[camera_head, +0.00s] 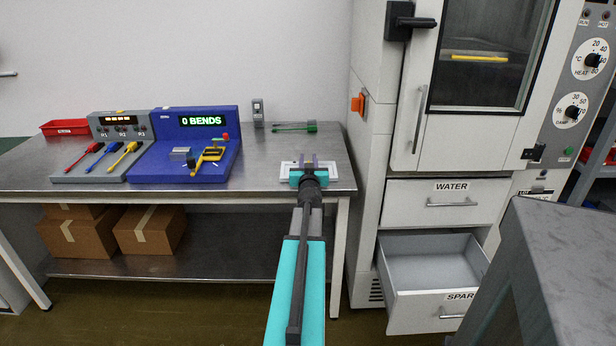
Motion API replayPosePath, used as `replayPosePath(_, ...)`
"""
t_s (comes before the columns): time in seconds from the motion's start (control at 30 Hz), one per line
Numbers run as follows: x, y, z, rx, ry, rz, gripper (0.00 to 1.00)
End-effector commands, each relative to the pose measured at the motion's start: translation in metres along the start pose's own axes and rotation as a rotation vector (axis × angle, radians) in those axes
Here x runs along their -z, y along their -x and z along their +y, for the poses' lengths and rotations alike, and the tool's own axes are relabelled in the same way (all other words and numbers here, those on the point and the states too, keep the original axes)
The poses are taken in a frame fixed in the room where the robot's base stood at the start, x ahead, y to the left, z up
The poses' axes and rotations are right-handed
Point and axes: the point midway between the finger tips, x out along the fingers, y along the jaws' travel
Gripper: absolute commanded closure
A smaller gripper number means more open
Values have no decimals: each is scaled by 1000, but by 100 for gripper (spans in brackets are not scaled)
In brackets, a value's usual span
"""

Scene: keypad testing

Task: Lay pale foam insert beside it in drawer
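A pale, flat, frame-like piece (287,166), possibly the foam insert, is at the right end of the steel table, partly hidden by my gripper. My gripper (308,164) is over this piece, with its two fingers pointing away from the camera. I cannot tell whether they are closed on anything or whether the piece rests on the table. The lower drawer (421,299), with a label starting "SPAR", is pulled out. Its visible grey inside looks empty; part of its right side is hidden by a grey body in front.
The steel table (258,150) holds a red bin (65,127), a grey panel with coloured tools (110,147), a blue "0 BENDS" station (190,128) and a green-handled tool (311,126). The WATER drawer (415,204) is shut above the open one. Cardboard boxes (150,230) sit below.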

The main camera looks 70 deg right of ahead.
Motion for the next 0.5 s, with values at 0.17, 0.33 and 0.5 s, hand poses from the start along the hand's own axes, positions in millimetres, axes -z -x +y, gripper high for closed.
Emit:
replayPosePath(0.17, 2, 18, -1, 0, 1, 0, 74)
replayPosePath(0.33, 4, 33, -3, 0, 0, 0, 74)
replayPosePath(0.5, 5, 48, -4, 0, 1, 0, 74)
